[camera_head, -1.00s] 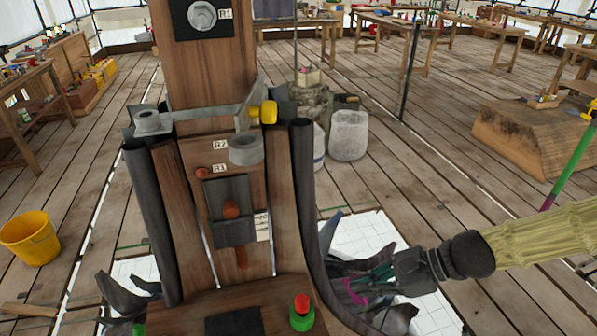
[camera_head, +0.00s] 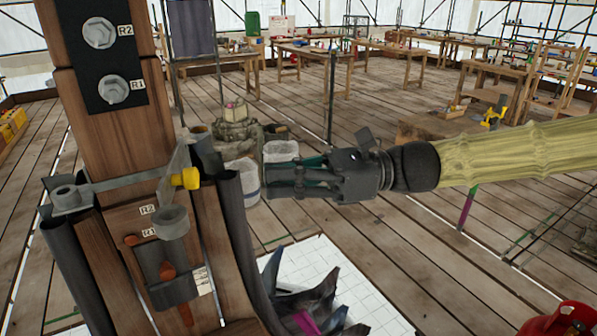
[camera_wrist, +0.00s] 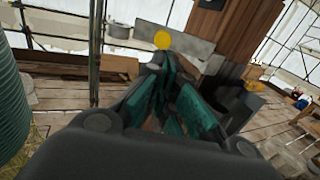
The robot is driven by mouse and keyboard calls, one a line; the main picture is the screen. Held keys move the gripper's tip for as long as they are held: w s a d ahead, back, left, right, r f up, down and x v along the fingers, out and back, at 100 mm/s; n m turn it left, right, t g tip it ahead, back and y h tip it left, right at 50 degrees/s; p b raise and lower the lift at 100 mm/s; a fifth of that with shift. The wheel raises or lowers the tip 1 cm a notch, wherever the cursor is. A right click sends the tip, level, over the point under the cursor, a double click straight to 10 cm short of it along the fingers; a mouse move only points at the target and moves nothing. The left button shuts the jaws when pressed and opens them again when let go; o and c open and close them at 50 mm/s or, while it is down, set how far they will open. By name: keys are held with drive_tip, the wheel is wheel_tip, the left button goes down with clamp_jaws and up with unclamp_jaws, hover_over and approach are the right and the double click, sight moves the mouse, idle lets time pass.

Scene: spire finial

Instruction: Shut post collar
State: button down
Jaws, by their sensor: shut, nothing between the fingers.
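The post collar, a grey metal band (camera_head: 120,184), sits across the front of the wooden post (camera_head: 110,125). A yellow knob (camera_head: 187,178) is at its right end, beside an angled grey plate. The knob also shows in the wrist view (camera_wrist: 162,40), in front of a grey plate just beyond my fingers. I cannot tell whether the collar is fully closed. My gripper (camera_head: 270,181) is shut and empty, to the right of the knob at about its height, with a gap between them in the head view. Its teal fingers (camera_wrist: 165,85) also show in the wrist view.
A grey cup-like fitting (camera_head: 173,222) sits below the band. Dark curved strips (camera_head: 248,235) flank the post's base. Pale buckets (camera_head: 243,178) and a stone piece (camera_head: 236,130) stand behind my gripper. Worktables (camera_head: 300,55) are at the back; open plank floor lies right.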

sight(183, 178)
drive_tip(key=p+x, duration=0.2)
drive_tip(key=x, duration=0.7)
drive_tip(key=shift+f+t, duration=0.15)
drive_tip(key=shift+t, duration=0.15)
